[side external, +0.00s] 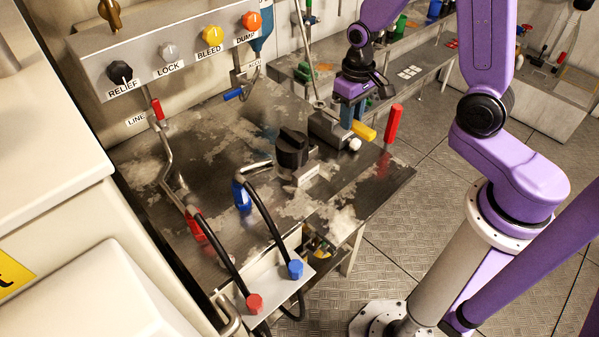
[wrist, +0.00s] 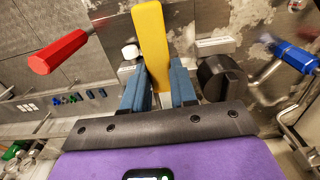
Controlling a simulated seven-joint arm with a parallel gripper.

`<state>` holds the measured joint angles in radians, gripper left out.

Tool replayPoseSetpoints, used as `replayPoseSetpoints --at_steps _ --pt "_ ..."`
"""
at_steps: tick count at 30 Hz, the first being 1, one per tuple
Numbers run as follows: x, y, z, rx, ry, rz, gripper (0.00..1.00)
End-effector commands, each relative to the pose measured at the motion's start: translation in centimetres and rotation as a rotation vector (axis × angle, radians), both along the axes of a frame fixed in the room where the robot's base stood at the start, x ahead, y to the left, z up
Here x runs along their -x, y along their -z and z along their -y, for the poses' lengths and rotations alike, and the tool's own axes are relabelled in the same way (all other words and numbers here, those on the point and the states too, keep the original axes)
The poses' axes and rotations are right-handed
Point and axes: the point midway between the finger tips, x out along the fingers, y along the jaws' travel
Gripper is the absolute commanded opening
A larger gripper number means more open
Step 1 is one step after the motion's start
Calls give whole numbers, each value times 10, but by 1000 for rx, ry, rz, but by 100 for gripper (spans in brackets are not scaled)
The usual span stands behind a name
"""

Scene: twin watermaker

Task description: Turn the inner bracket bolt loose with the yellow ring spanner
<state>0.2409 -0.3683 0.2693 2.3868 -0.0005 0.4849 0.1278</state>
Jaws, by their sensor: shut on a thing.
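The yellow ring spanner shows as a yellow handle (side external: 364,131) at the right side of the bench. In the wrist view its handle (wrist: 150,40) runs upward from between the two blue fingers. My gripper (side external: 351,116) points down over the bench and is shut on this handle; it also shows in the wrist view (wrist: 158,80). A grey block (side external: 328,127) with a white round knob (side external: 354,144) sits beside the handle. The spanner's ring end and the inner bracket bolt cannot be made out; the gripper and block may hide them.
A red handle (side external: 393,123) stands up at the bench's right edge, close to my gripper. A black rotary knob (side external: 292,148) and a blue-handled lever (side external: 241,194) stand left of it. A valve panel (side external: 180,50) is behind. The worn metal bench top (side external: 225,130) has clear patches.

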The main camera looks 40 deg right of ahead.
Motion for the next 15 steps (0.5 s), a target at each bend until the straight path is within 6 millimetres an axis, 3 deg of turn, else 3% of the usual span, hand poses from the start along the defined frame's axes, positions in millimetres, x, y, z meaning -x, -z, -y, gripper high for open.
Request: replayPoseSetpoints --at_steps 5,11,15 --pt "-2 -14 0 -1 0 7 0" --pt "-2 -48 0 -1 1 9 0" --pt "-3 -50 -25 0 29 0 0"
